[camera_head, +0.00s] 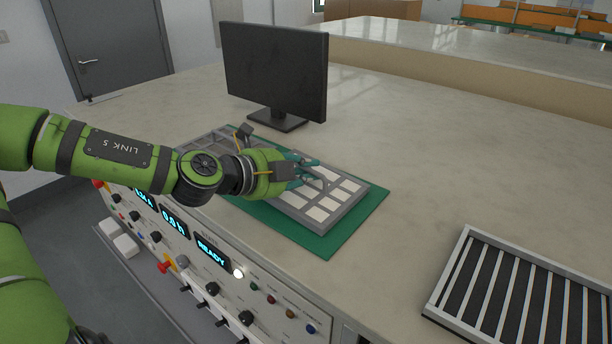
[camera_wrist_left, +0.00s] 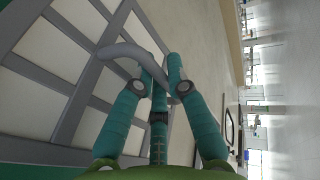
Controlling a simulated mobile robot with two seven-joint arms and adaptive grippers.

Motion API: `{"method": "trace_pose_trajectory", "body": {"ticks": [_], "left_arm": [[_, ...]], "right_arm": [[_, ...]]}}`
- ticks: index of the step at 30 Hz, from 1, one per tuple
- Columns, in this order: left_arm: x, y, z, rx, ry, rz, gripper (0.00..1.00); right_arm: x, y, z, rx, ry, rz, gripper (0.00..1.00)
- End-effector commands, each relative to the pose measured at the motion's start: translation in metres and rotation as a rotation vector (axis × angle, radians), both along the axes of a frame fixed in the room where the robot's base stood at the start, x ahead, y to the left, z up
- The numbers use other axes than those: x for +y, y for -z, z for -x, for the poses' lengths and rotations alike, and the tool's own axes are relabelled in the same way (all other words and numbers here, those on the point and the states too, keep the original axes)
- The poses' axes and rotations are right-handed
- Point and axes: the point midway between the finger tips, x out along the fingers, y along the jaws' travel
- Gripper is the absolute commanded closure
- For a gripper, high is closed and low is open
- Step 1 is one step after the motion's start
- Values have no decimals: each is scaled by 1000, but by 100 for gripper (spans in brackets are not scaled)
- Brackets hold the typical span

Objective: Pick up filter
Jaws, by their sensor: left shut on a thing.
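A grey framed panel with pale square cells (camera_head: 322,229), which I take to be the filter, lies on a green mat (camera_head: 374,212) on the bench. In the left wrist view its grey bars and pale cells (camera_wrist_left: 63,88) fill the left side. My left gripper (camera_head: 316,171) is over the panel, its teal fingers closed around a curved grey bar (camera_wrist_left: 118,50) that looks like the panel's handle. The fingers (camera_wrist_left: 168,78) hide where the bar's near end goes. I cannot tell whether the panel is lifted off the mat. My right gripper is not in view.
A black monitor (camera_head: 275,70) stands behind the mat. A control panel with knobs and lit displays (camera_head: 212,254) forms the bench front. A slatted grey rack (camera_head: 525,295) lies at the lower right. The bench top between mat and rack is clear.

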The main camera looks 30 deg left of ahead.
Motion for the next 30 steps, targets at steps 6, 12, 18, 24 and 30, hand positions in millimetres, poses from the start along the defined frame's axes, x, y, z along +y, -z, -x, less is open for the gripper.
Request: {"method": "trace_pose_trajectory", "body": {"ticks": [6, 12, 18, 24, 30], "left_arm": [[0, -30, -1, -9, -1, -7, 100], [-29, -46, -5, -2, 2, -6, 100], [-68, -70, -13, -4, 1, -8, 100], [-99, -91, -19, -4, 1, -4, 100], [-113, -101, -21, -2, -1, 0, 100]], "right_arm": [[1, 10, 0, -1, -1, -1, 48], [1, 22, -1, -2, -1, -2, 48], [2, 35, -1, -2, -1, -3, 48], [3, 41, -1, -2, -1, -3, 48], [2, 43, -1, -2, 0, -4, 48]]}}
